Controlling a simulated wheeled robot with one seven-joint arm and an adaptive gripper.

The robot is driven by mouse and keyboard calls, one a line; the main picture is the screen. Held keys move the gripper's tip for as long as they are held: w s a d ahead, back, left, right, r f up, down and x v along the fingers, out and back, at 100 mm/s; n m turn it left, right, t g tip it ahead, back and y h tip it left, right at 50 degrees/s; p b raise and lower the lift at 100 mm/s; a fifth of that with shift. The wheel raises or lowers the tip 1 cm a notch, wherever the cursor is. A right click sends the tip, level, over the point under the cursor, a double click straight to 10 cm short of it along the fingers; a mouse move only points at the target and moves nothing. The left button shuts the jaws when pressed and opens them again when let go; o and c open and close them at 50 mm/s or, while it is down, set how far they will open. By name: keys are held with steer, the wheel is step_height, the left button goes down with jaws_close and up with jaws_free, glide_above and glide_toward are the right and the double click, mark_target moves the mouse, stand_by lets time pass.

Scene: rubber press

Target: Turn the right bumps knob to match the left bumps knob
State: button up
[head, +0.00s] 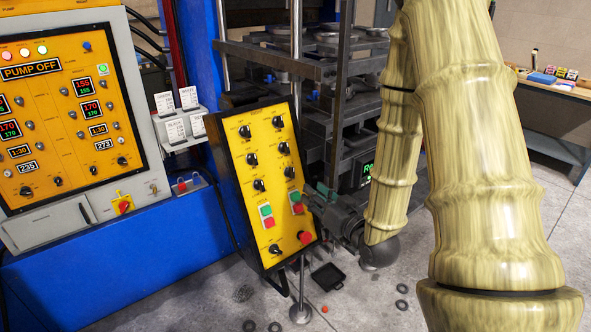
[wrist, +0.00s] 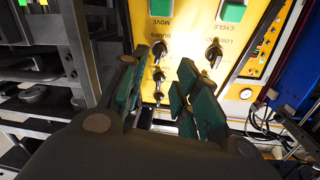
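The yellow control panel (head: 233,171) has two columns of black knobs. The left column has an upper knob (head: 245,131), a middle knob (head: 251,158) and a lower knob (head: 259,184). The right column has an upper knob (head: 278,121), a middle knob (head: 284,147) and a lower knob (head: 289,172). My gripper (wrist: 160,92) is open with its green-padded fingers apart. Right-column knobs show between the fingers in the wrist view (wrist: 158,75); contact is not visible. Exact pointer angles are unclear.
Green and red push buttons (head: 266,215) sit below the knobs, with a red mushroom button (head: 305,238) lower right. A metal press frame (head: 340,100) stands close behind the panel. A larger orange panel (head: 60,110) is at left. Small items lie on the floor.

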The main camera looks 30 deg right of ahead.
mark_target(294, 170)
steer(key=shift+t, duration=0.3)
steer(key=w+p, duration=0.1)
steer(key=w, duration=0.2)
steer(key=w+r+p, duration=0.1)
steer(key=w, duration=0.2)
steer(key=w+p, duration=0.2)
steer(key=w, duration=0.1)
steer(key=shift+w+d+r, duration=0.15)
steer(key=shift+d+r, duration=0.15)
steer(key=shift+r, duration=0.1)
steer(key=shift+w+f+p, duration=0.15)
steer(key=shift+w+p, duration=0.15)
steer(key=shift+w, duration=0.45)
steer(key=c, duration=0.7)
